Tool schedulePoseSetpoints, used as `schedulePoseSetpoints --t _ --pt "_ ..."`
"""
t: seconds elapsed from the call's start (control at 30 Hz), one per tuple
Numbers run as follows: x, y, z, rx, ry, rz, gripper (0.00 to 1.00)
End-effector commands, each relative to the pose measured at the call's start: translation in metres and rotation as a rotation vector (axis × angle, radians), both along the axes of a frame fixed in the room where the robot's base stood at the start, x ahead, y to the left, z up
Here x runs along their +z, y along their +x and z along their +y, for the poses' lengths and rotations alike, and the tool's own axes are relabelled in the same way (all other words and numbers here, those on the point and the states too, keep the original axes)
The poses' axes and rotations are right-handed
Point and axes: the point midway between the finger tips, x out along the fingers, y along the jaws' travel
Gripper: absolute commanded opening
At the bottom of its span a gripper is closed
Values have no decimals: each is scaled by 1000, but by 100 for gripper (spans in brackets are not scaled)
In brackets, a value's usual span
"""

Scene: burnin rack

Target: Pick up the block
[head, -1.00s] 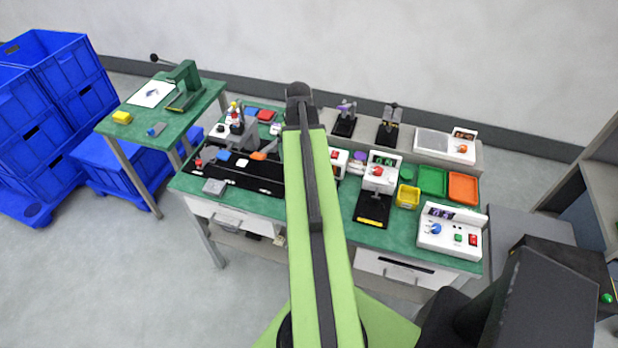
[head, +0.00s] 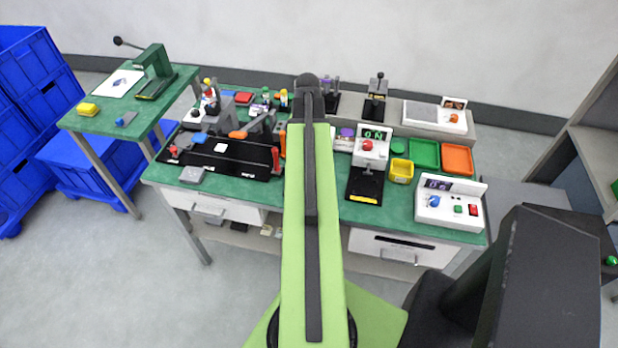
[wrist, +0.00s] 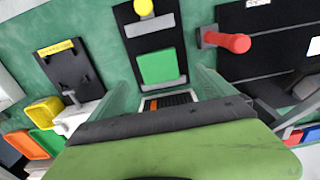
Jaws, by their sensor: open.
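Which block the task means is not certain. In the wrist view a green square piece (wrist: 158,66) lies on a black plate (wrist: 150,40) with a yellow knob, just ahead of my gripper (wrist: 163,84). In the head view my arm hides the gripper and this plate. Other block-like pieces show in the head view: a grey block (head: 192,174) on the bench's front left, a white piece (head: 220,147) on the black track, and a yellow block (head: 88,109) on the side table.
The green bench (head: 280,205) is crowded with fixtures. A yellow bin (head: 401,171), a green tray (head: 424,154) and an orange tray (head: 457,159) stand right of my arm. A control box (head: 450,205) sits at the front right. Blue crates (head: 35,90) stand far left.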

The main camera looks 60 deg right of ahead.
Motion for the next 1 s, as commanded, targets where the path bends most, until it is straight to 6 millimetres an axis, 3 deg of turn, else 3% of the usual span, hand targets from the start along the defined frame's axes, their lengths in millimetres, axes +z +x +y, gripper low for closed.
schedulePoseSetpoints --t 0.03,0.3,0.6,0.87,1.0 --pt "-18 0 0 0 0 0 94" --pt "-23 -1 -1 -1 0 0 94" --pt "-71 -2 -3 -1 0 0 94" --pt "-70 -2 -3 -2 0 0 94" --pt "-69 -2 -4 -2 0 0 77"
